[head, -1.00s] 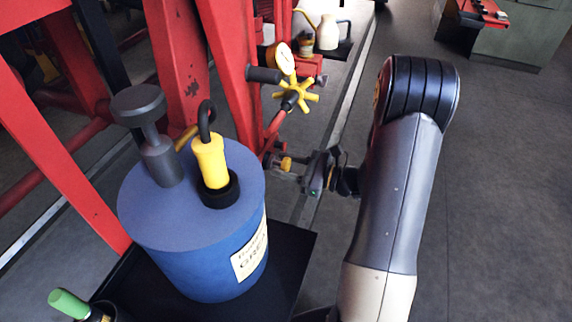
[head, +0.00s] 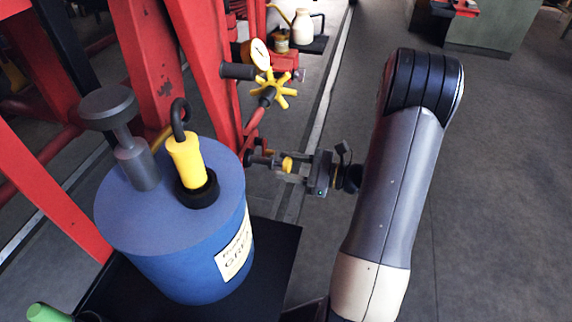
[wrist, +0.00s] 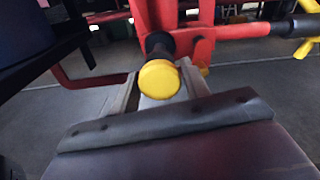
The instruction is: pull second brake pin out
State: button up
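The brake pin has a yellow round head (head: 288,164) and a dark shaft reaching left to the red frame (head: 207,70). In the wrist view the yellow head (wrist: 159,79) sits between the two fingers of my gripper (wrist: 163,88), with a dark collar behind it near a red bar. My gripper (head: 297,165) is closed around the head end and holds the pin roughly level. I cannot tell whether the shaft's far end is still inside its hole, as the frame and collar hide it.
A yellow handwheel (head: 272,92) and a gauge (head: 260,54) are on the frame above the pin. A blue grease drum (head: 172,240) with a yellow-handled hook stands on a black tray (head: 275,245) at left. The grey floor (head: 490,170) at right is clear.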

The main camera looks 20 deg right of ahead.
aim_at(274, 163)
jog(key=o, duration=0.3)
jog(key=v, duration=1.1)
jog(key=shift+b, duration=0.3)
jog(key=x, duration=1.2)
jog(key=shift+a+p, duration=0.1)
jog(key=shift+p, duration=0.25)
jog(key=shift+x, duration=2.05)
jog(key=shift+r, duration=0.1)
